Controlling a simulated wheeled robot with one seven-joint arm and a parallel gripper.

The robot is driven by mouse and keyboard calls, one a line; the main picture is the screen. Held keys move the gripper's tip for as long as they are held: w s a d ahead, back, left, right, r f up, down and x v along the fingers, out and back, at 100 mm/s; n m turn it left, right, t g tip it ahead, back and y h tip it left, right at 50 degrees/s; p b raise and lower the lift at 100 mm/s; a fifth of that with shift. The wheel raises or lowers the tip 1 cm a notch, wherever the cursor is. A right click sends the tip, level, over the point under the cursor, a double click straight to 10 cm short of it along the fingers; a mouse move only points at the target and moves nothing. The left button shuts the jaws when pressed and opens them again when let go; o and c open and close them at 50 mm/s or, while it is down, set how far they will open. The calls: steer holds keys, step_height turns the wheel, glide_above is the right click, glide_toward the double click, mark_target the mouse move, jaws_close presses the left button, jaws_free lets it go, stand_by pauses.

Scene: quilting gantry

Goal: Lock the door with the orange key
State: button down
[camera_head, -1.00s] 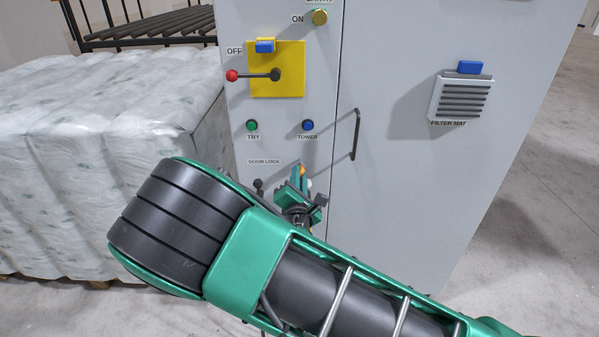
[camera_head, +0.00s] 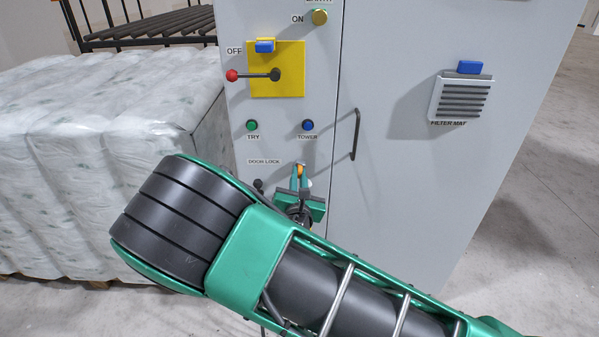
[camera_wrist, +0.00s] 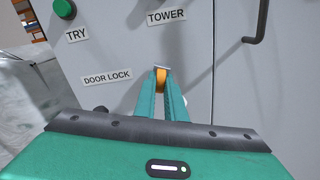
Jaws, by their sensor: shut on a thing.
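The orange key (camera_wrist: 161,78) is between the fingertips of my gripper (camera_wrist: 160,88) in the wrist view, right of the DOOR LOCK label (camera_wrist: 107,76). In the head view my gripper (camera_head: 299,180) is shut on the orange key (camera_head: 300,170) close to the cabinet front. The grey cabinet door (camera_head: 420,190) appears closed, with a black bar handle (camera_head: 356,135) up and to the right of my gripper.
Above are a green TRY button (camera_head: 252,126), a blue TOWER button (camera_head: 308,126) and a yellow switch plate (camera_head: 290,85) with a red-knobbed lever (camera_head: 232,76) pointing left. A dark knob (camera_head: 259,185) sits just left of my gripper. Wrapped bales (camera_head: 90,190) stand at left.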

steer(key=shift+n, duration=0.9)
steer(key=shift+n, duration=0.7)
steer(key=c, duration=2.3)
jaws_free()
steer(key=shift+n, duration=0.4)
steer(key=o, duration=0.6)
steer(key=shift+c, duration=0.2)
steer(key=shift+s, duration=0.1)
